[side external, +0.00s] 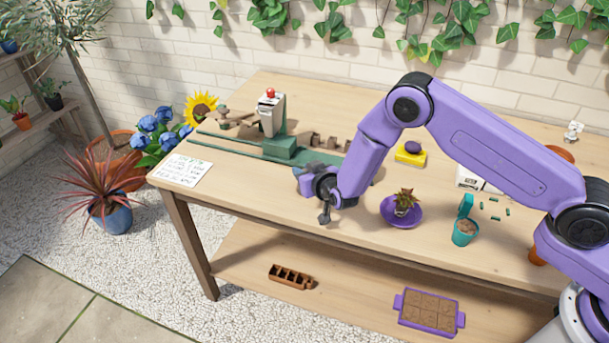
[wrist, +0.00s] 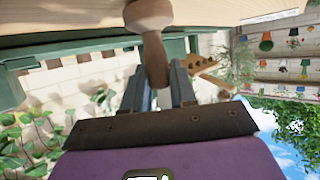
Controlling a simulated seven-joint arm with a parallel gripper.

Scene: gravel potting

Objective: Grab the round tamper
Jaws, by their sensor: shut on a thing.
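A brown wooden tamper (wrist: 150,18) with a rounded end and a narrower shaft is in the wrist view, at the top middle. Its shaft passes between the two grey fingers of my gripper (wrist: 161,76), which are shut on it. In the side view my gripper (side external: 308,180) is low over the front left part of the wooden bench (side external: 240,190), tilted. The tamper cannot be made out clearly there, as the hand and wrist block it.
A green-based press (side external: 280,147) with a red knob stands behind my gripper. A written card (side external: 180,170) lies at the left corner. The front left bench is clear.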

